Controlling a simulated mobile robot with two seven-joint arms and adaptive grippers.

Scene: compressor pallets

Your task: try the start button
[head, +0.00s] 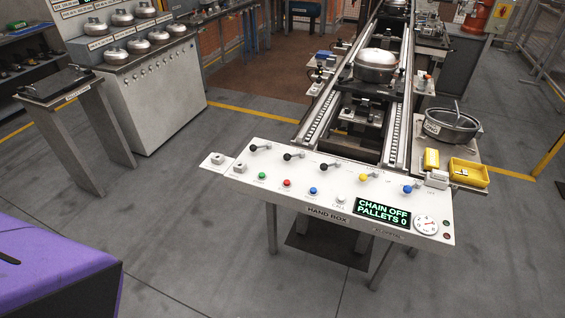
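The green start button (262,204) sits at the left end of the front row on the white hand box panel (328,213). A label lies just below it, too small to read surely. A red button (287,183), a blue button (313,191) and a white call button (341,199) follow to its right. The green display (382,213) reads "CHAIN OFF" and "PALLETS 0". Neither of my grippers is in view, and nothing touches the start button.
Several levers with black, yellow and blue knobs stand behind the buttons. A round gauge (426,225) is at the panel's right end. The conveyor (312,118) runs back from the panel. A small stand (62,89) is at left.

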